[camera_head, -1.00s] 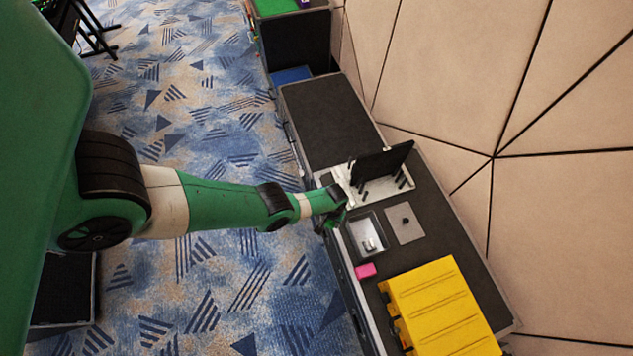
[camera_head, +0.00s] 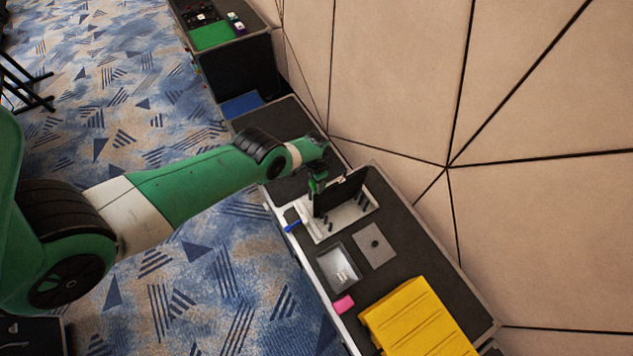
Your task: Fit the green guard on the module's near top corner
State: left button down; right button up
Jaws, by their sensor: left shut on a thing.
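The module is a thin black panel (camera_head: 345,193) standing upright in a white fixture (camera_head: 340,222) on the dark case top. My left gripper (camera_head: 317,188) hangs over the panel's near top corner, at its left end in the picture. It is shut on a small green piece, most likely the guard, which is hard to tell from the green of my gripper. I cannot tell whether the piece touches the corner. My right gripper is not in view.
A grey tray (camera_head: 325,272) with small pale pieces, a grey plate (camera_head: 389,252), a pink block (camera_head: 343,304) and a yellow case (camera_head: 420,325) lie nearer. A blue item (camera_head: 292,227) is at the fixture's left edge. A beige wall (camera_head: 400,90) bounds the right.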

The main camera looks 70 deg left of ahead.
pick_arm(q)
jog(key=shift+f+b, duration=2.05)
jog(key=shift+f, duration=0.25)
jog(key=shift+f+b, duration=1.8)
jog(key=shift+f+b, duration=0.5)
grip_release()
jog(key=shift+r, duration=0.15)
